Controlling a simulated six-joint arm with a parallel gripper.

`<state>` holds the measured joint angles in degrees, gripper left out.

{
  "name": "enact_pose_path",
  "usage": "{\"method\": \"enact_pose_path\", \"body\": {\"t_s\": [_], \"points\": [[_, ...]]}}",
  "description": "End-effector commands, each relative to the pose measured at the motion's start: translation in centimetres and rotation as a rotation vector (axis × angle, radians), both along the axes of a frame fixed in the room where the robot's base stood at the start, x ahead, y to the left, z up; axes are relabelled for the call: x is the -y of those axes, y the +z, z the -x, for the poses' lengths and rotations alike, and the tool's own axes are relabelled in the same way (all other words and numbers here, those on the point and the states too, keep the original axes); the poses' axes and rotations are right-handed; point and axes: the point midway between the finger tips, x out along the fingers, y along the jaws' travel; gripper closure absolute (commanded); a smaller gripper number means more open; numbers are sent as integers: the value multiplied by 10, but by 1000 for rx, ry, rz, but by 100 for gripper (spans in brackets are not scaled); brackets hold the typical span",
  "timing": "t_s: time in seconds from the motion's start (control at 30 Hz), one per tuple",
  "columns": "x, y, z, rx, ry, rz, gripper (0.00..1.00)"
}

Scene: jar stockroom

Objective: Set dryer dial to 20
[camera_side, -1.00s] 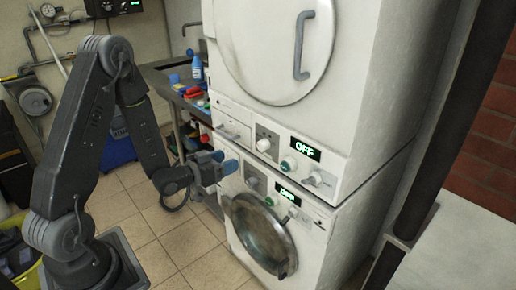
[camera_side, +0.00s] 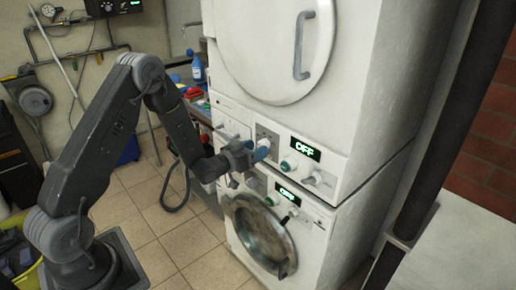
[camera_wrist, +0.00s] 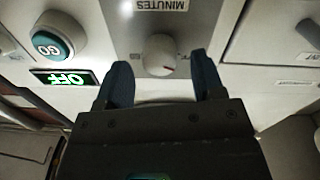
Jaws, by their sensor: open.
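My gripper (camera_wrist: 162,74) is open, with one blue fingertip on each side of the dial and gaps visible between. In the side view my gripper (camera_side: 260,150) is at the upper machine's control panel, and its fingers mostly hide the dial. The upper display (camera_side: 305,148) reads OFF. The green GO button (camera_side: 289,165) is to the right of my gripper.
The lower machine has its own display (camera_side: 286,193) and a round glass door (camera_side: 258,235) below my gripper. The large upper door has a grey handle (camera_side: 302,45). A sink counter with bottles and cloths is behind, to the left. The tiled floor is clear near my arm.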

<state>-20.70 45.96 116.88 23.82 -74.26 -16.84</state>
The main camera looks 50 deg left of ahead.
Motion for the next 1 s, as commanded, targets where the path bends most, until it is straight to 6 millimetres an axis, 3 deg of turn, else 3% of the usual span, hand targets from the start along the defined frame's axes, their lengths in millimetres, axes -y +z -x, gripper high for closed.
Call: {"method": "enact_pose_path", "body": {"t_s": [0.2,0.47,1.0], "points": [[1,0,-14,-1,0,0,38],[1,0,-14,-1,0,0,38],[1,0,-14,0,0,0,87]]}}
